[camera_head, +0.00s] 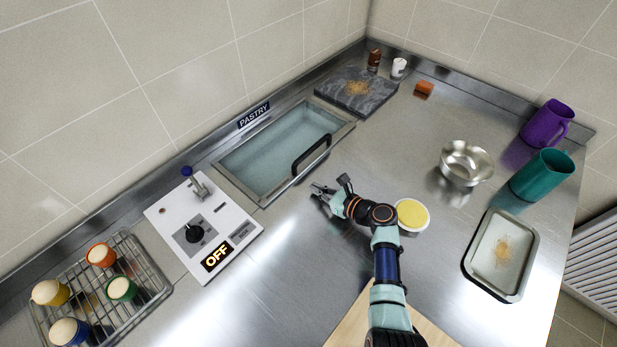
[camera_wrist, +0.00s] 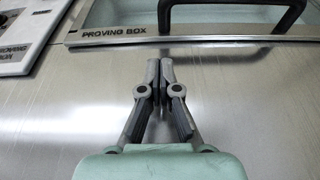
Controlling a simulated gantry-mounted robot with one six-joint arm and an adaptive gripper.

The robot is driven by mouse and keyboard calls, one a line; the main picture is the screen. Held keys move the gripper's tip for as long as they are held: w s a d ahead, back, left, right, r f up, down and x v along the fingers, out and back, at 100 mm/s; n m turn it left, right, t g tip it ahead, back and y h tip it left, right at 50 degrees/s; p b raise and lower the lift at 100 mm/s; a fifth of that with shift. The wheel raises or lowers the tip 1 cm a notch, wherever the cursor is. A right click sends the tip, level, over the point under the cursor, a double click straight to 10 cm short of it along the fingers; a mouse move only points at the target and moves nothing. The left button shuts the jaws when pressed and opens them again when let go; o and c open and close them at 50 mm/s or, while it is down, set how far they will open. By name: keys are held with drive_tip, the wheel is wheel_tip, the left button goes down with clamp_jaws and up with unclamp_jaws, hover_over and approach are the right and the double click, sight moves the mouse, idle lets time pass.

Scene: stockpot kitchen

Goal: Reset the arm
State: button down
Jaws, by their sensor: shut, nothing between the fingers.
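My gripper (camera_head: 322,191) is above the steel counter, just in front of the glass-lidded proving box (camera_head: 238,160). In the wrist view my gripper (camera_wrist: 160,75) is shut, with its fingertips together and nothing between them. The tips point towards the front edge of the proving box (camera_wrist: 200,37), apart from its black handle (camera_head: 311,155). My arm reaches in from the bottom of the head view. The proving box lid looks closed.
A white control panel (camera_head: 203,229) reading OFF and a wire rack (camera_head: 142,277) with several cups stand left. A yellow-filled tub (camera_head: 412,214) sits right beside my arm. A steel bowl (camera_head: 467,162), tray (camera_head: 478,267), teal jug (camera_head: 541,175) and purple jug (camera_head: 547,124) stand right.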

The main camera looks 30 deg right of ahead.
drive_tip(key=p+v, duration=0.2)
drive_tip(key=v, duration=0.5)
drive_tip(key=shift+s+r, duration=0.15)
